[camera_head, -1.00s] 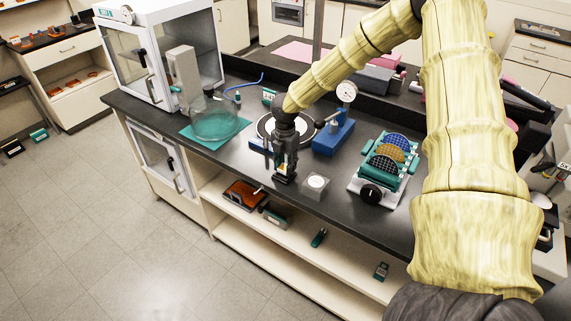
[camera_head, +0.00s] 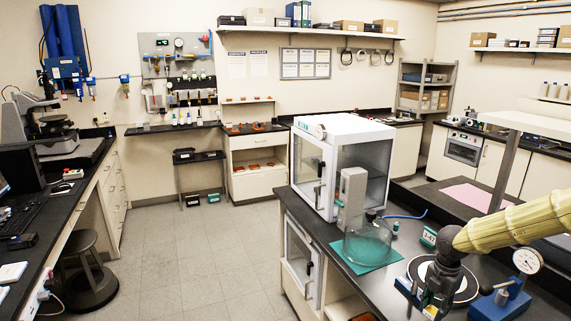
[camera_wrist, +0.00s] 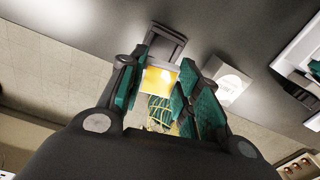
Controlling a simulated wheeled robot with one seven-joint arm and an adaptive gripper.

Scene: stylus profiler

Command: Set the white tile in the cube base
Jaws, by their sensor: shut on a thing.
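My gripper (camera_wrist: 162,92) has its two green-padded fingers closed on a small square piece, which I take for the white tile (camera_wrist: 160,78). The piece looks yellow with a pale upper edge. In the head view my gripper (camera_head: 436,306) is low at the right, over the dark bench, its tips near the bottom edge.
A round stage (camera_head: 466,289) is beside my gripper. A dial gauge stand (camera_head: 503,303) is to its right. A glass dome (camera_head: 366,243) on a green mat (camera_head: 392,257) and a white glass-doored cabinet (camera_head: 342,165) stand to the left. The floor (camera_head: 190,255) is clear.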

